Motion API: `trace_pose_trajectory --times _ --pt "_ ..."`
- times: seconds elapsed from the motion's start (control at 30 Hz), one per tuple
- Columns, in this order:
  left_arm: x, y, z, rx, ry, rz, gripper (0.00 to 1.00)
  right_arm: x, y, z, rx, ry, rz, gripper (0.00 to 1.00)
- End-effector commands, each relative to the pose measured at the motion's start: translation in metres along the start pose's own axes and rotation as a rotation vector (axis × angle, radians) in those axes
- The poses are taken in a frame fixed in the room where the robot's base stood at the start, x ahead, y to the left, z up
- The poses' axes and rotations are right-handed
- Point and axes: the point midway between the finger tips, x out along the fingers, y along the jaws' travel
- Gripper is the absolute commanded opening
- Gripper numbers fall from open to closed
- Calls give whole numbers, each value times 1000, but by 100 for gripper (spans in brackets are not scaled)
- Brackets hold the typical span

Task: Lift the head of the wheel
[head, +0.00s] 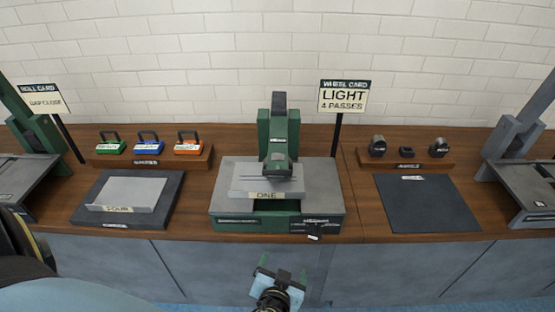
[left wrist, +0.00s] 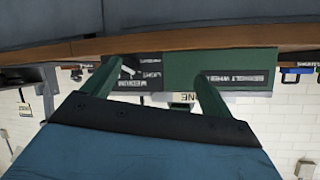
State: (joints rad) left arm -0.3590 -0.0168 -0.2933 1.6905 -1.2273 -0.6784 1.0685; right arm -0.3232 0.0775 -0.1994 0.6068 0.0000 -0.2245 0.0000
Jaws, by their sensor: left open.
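The wheel machine stands at the middle of the bench, with a green column (head: 279,120) and a grey base (head: 225,203). Its green-and-grey head (head: 277,168) is low over a grey panel marked ONE (head: 240,179); I cannot tell whether they touch. A small lever (head: 314,237) is at the base's front right, below a dark label; it also shows in the left wrist view (left wrist: 128,71) beside LIGHT and MEDIUM markings. My left gripper (head: 282,273) is open and empty, in front of and below the base, apart from the lever. My right gripper is not in view.
A wheel card (head: 344,96) reads LIGHT, 4 PASSES. A panel marked FOUR (head: 125,195) lies on a dark mat at left. Coloured handled blocks (head: 148,143) and dark pieces (head: 377,146) stand on racks. A dark mat (head: 427,204) at right is bare. Other machines flank both sides.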

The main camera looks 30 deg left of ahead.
Motion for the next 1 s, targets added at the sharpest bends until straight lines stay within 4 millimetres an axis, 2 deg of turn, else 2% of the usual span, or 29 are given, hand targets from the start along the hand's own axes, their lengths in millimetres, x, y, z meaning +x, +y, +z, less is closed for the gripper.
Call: trace_pose_trajectory --times 0.03,0.1,0.2,0.3,0.4,0.53,0.7,1.0 --pt "-12 -13 -46 -62 93 -50 85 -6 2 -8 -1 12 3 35" --pt "-26 -30 -93 -141 205 -112 85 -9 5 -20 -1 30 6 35" --pt "-47 -52 -140 -231 327 -178 85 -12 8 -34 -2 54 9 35" --pt "-61 -66 -166 -286 401 -214 85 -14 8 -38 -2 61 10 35" --pt "-64 -72 -177 -308 432 -230 85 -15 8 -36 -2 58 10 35" --pt "-53 -77 -185 -309 438 -231 85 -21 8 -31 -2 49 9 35" --pt "-23 -87 -199 -306 437 -232 85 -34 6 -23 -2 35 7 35" --pt "30 -103 -220 -306 434 -230 85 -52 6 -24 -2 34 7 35"
